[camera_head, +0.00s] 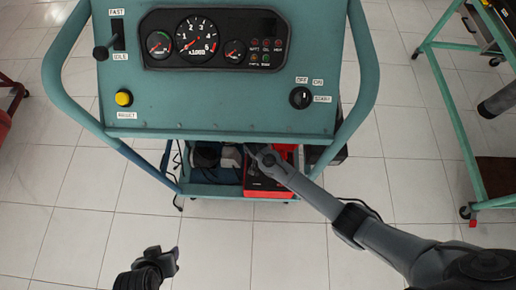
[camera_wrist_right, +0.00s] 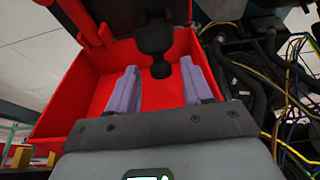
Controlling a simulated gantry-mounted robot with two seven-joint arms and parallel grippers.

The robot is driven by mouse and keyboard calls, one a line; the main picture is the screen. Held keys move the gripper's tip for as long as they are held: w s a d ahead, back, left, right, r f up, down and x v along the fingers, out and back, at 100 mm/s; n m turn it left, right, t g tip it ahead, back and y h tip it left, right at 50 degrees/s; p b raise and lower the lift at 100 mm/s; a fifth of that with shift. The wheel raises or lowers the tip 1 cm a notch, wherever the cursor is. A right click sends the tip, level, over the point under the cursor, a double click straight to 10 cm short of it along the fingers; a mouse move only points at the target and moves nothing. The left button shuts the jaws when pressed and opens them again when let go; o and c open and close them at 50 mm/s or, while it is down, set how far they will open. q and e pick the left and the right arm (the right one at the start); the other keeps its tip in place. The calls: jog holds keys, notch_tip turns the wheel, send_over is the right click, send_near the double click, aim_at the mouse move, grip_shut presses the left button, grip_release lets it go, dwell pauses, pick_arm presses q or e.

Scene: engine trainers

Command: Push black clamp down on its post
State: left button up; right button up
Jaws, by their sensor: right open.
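My right gripper (camera_wrist_right: 160,88) is open, its two pale purple fingers apart with nothing visibly held between them. A black knobbed part that looks like the clamp (camera_wrist_right: 155,38) shows just beyond and between the fingertips, against the red box (camera_wrist_right: 65,85). I cannot make out its post or how far down it sits. In the head view, my right gripper (camera_head: 264,156) reaches to the cart's lower shelf, over the red box (camera_head: 278,193); the clamp cannot be picked out there. My left gripper (camera_head: 165,258) hangs over the floor at lower left, away from the cart; its fingers are unclear.
The teal engine trainer's panel (camera_head: 220,105) overhangs the lower shelf (camera_head: 210,190), with its tubular frame on both sides. Black hoses and yellow and blue wires (camera_wrist_right: 290,100) lie right of the red box. Another green frame (camera_head: 450,110) stands at right. The tiled floor in front is clear.

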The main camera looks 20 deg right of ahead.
jog(key=shift+w+f, duration=0.1)
jog(key=shift+w, duration=0.1)
grip_shut()
jog(key=shift+s, duration=0.1)
